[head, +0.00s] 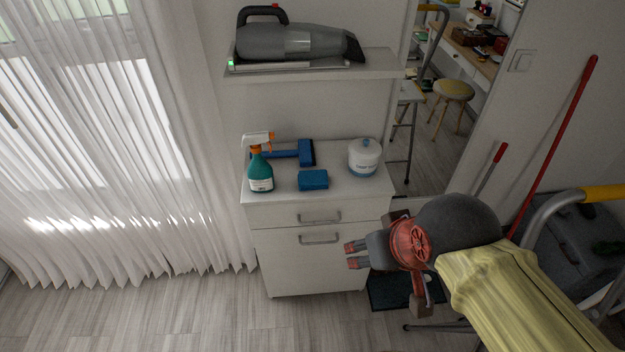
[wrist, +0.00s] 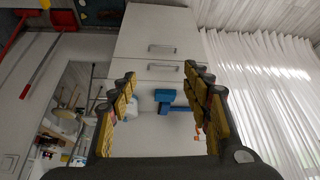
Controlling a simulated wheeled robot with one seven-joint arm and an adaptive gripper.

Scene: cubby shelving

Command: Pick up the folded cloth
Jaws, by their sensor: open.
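The folded cloth (head: 313,180) looks like a small blue block lying flat near the front edge of the white cabinet top (head: 345,192). In the wrist view, the cloth (wrist: 164,94) shows between my fingers but farther off, close to other blue shapes. My gripper (head: 353,255) is open and empty. It is in front of the cabinet, lower than its top and to the right of the cloth in the head view, not touching it. Its fingers also show spread apart in the wrist view (wrist: 160,78).
A shelf with a handheld vacuum (head: 295,42) hangs above. A mirror (head: 432,120) and red poles (head: 560,135) are at right, a curtain (head: 110,150) at left.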

